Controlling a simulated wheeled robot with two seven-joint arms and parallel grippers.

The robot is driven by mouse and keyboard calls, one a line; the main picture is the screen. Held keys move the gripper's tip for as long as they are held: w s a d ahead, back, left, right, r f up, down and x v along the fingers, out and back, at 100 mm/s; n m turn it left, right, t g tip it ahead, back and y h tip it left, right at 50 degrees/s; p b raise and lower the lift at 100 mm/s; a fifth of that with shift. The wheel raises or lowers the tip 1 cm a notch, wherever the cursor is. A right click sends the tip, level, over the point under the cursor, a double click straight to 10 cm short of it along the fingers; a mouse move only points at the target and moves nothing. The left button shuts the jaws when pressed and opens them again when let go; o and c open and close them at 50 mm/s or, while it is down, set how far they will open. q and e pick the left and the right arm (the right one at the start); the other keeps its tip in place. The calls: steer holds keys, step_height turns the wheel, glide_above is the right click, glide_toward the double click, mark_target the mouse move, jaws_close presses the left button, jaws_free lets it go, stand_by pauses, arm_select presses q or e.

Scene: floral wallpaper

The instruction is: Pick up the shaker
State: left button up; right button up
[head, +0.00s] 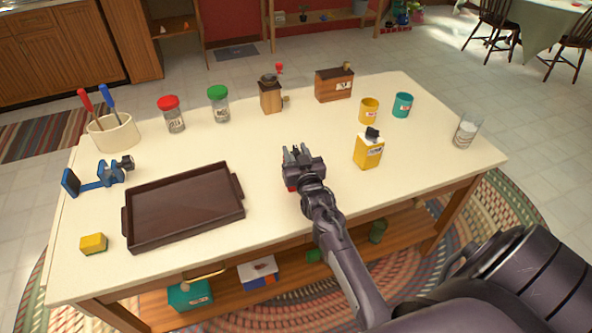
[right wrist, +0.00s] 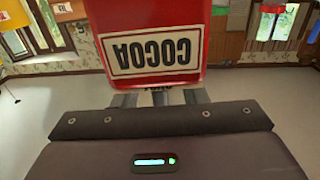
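My right gripper (head: 303,162) is over the front middle of the table. A red tin lettered COCOA (right wrist: 152,30) fills the top of the right wrist view, its label upside down against the room. The fingers (right wrist: 160,98) are partly hidden by the tin and appear shut on it. In the head view only a sliver of red (head: 291,187) shows beside the gripper. A red-lidded glass jar (head: 174,118) and a green-lidded glass jar (head: 218,107) stand upright at the back left, apart from the gripper. My left gripper is not in view.
A dark brown tray (head: 185,205) lies left of the gripper. A yellow tin (head: 368,150) stands close on its right. A grinder (head: 270,97), wooden box (head: 334,85), yellow cup (head: 369,110), teal cup (head: 402,105) and glass (head: 466,131) stand farther back or right.

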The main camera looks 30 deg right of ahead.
steer(key=shift+x, duration=0.8)
jaws_close()
steer(key=shift+r, duration=0.1)
